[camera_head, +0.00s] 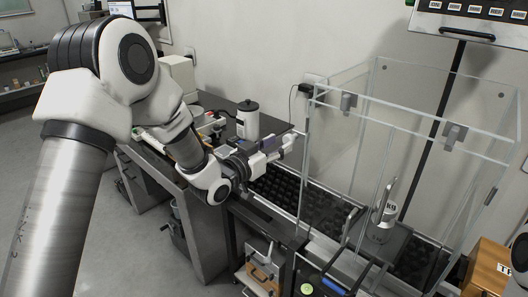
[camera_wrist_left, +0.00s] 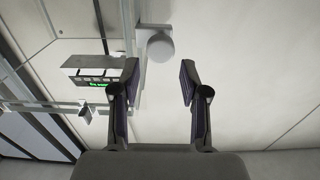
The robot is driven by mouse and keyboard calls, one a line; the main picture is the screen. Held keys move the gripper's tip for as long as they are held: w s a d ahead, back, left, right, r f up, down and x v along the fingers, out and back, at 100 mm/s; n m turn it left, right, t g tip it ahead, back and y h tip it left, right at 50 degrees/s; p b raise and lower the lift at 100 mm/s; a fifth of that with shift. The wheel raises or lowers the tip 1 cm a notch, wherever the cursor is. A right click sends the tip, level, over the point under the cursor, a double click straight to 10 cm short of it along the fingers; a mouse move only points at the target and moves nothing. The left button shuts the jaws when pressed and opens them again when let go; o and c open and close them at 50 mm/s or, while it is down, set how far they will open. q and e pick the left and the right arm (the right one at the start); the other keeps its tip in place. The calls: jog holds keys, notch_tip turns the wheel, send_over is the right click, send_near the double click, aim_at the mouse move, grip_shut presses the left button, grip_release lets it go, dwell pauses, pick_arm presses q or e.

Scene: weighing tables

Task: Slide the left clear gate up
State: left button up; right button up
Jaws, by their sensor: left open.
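The clear glass enclosure (camera_head: 440,120) stands on the right in the head view. Its left clear gate (camera_head: 325,150) is the pane on the side facing my left arm. My left gripper (camera_head: 283,147) is open and empty, just left of this pane. In the left wrist view the two fingers of my left gripper (camera_wrist_left: 159,75) are apart. A round grey knob (camera_wrist_left: 160,46) on an upright bar shows beyond the gap between the fingertips, with no contact visible. My right gripper is not in view.
Inside the enclosure a grey-white bottle (camera_head: 385,215) stands on a dark plate. A white jar with a dark lid (camera_head: 247,120) stands on the dark side table behind my left arm. A wooden box (camera_head: 490,268) is at the lower right.

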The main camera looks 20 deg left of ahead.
pick_arm(q)
jog(key=v, duration=0.6)
jog(key=shift+s+a, duration=0.15)
jog(key=shift+s, duration=0.25)
jog(key=s+d+f+g+y, duration=0.15)
jog(key=s+f+g, duration=0.3)
jog(key=f, duration=0.95)
jog(key=s+d+f+g, duration=0.25)
jog(key=s+f, duration=0.35)
jog(key=f, duration=0.7)
jog(key=s+a+f+n+g+y, duration=0.2)
jog(key=s+f+g, duration=0.3)
jog(key=s, duration=0.7)
jog(key=s+a+f+n+g+y, duration=0.2)
jog(key=s+f+g, duration=0.3)
jog(key=s+f, duration=0.3)
jog(key=s, duration=0.4)
jog(key=shift+a, duration=0.2)
